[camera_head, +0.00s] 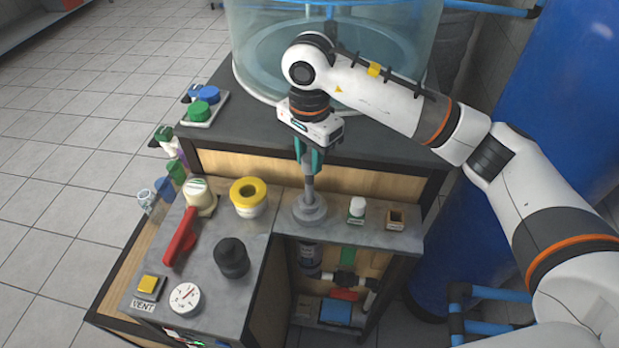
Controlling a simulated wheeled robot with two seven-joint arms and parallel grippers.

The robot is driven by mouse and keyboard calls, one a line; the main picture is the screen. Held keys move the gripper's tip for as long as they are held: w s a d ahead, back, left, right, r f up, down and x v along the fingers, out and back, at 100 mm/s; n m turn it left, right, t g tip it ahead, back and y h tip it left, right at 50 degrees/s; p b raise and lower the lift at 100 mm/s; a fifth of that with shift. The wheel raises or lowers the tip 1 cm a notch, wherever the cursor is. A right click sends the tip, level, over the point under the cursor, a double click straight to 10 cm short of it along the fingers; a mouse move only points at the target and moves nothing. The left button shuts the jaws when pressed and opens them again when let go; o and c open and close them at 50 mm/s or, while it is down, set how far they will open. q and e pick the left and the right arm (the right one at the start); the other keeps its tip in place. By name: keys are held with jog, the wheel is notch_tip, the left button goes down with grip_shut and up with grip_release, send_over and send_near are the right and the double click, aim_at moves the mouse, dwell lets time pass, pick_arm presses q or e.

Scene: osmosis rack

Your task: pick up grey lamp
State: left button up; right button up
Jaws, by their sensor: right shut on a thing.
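The grey lamp (309,208) has a wide round base and a thin upright stem. The fingers hide the lamp's top. My left gripper is not in view.
A yellow-topped jar (249,197), a black knob (232,257), a red-handled valve (181,236), a gauge (186,299) and a yellow button (148,285) are on the left. A glass tank (255,50) stands behind.

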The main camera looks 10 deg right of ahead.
notch_tip(320, 180, up, 18)
jog(key=b, duration=0.1)
jog(key=shift+r+b, duration=0.2)
jog(key=shift+b, duration=0.2)
jog(key=shift+f, duration=0.15)
